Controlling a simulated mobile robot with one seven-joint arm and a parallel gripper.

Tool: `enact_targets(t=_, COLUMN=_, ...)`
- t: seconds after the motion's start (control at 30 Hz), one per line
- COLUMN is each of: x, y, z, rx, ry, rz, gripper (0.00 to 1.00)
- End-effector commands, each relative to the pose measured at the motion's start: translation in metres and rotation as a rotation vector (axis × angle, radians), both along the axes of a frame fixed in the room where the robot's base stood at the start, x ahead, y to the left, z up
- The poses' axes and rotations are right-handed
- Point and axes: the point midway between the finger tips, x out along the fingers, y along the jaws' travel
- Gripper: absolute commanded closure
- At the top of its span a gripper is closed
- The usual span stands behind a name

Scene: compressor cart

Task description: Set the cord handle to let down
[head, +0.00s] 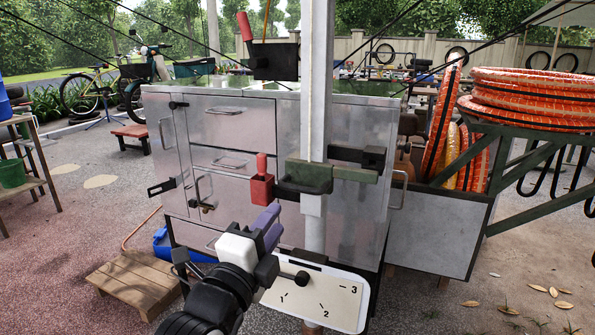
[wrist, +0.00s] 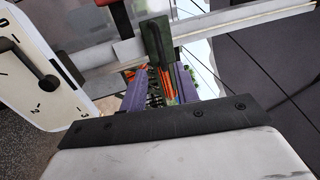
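A pale upright post (head: 317,90) carries several fittings. A red handle (head: 262,168) stands up from a red block beside a dark green bracket (head: 305,177) at mid height. A second red handle (head: 244,25) rises at a tilt from a black box at the top, near an orange cord (head: 267,18). I cannot tell which one is the cord handle. My gripper (head: 270,226), with purple fingers, is below and in front of the lower red handle, apart from it. In the wrist view its fingers (wrist: 160,90) are spread and empty; the green piece (wrist: 157,42) shows beyond them.
A white plate (head: 318,303) marked 1, 2, 3 with a black-knobbed lever is just right of my gripper; it also shows in the wrist view (wrist: 25,75). A metal cabinet (head: 350,130) stands behind the post. A wooden step (head: 135,283) lies at lower left.

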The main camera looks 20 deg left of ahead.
Motion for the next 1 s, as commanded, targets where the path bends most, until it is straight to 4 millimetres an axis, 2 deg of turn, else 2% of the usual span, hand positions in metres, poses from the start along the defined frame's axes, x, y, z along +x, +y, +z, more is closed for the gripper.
enact_targets(t=0.3, x=0.066, y=-0.003, z=0.014, rx=0.0, ry=0.002, rz=-0.003, gripper=0.69)
enact_targets(t=0.5, x=0.096, y=-0.004, z=0.019, rx=0.0, ry=0.001, rz=0.0, gripper=0.69)
enact_targets(t=0.7, x=0.109, y=-0.004, z=0.02, rx=0.0, ry=-0.001, rz=0.0, gripper=0.69)
enact_targets(t=0.97, x=0.109, y=-0.004, z=0.02, rx=0.0, ry=-0.001, rz=0.001, gripper=0.69)
enact_targets(t=1.0, x=0.109, y=-0.004, z=0.02, rx=0.0, ry=-0.001, rz=0.001, gripper=0.73)
